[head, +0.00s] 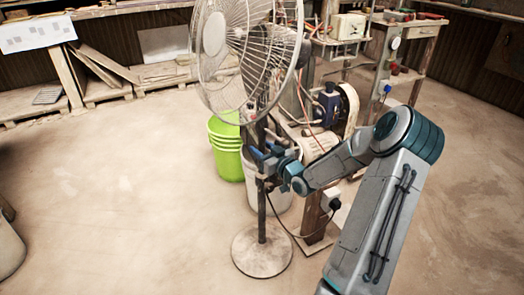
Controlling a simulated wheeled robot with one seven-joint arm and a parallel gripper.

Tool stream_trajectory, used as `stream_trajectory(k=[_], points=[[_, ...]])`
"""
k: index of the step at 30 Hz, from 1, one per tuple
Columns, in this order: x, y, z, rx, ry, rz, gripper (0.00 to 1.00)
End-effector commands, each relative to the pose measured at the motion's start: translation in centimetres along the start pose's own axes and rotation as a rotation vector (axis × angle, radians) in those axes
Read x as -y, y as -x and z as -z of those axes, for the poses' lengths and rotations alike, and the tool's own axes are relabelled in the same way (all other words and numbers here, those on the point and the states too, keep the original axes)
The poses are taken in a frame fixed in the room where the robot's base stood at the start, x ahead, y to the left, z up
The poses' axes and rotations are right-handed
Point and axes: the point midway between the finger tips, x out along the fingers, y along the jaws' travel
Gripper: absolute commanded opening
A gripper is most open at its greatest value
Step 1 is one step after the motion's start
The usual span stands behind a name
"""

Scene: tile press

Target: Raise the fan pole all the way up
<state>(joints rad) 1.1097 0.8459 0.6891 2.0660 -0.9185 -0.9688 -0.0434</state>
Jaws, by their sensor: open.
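A standing fan with a large wire-caged head (246,50) stands upright in the middle of the head view. Its dark pole (262,212) runs down to a round pale base (262,250) on the floor. My gripper (262,165) is at the pole, around its middle height, with the fingers next to it. The jaws are open. The arm and gripper hide part of the pole there, and I cannot tell whether the fingers touch it.
Green buckets (226,150) and a pale bucket (262,192) stand just behind the pole. A machine with a motor (318,145) and a cable is close on the right. Pallets with planks (100,75) line the back wall.

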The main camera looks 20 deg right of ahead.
Motion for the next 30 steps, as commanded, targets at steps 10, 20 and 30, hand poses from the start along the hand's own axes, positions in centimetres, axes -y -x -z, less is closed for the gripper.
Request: stream_trajectory(k=[10,20,30], points=[[0.0,-0.2,0.0,0.000,0.000,0.000,0.31],[0.0,-0.2,0.4,0.000,0.001,0.000,0.00],[0.0,-0.3,6.4,-0.003,0.005,0.001,0.00]])
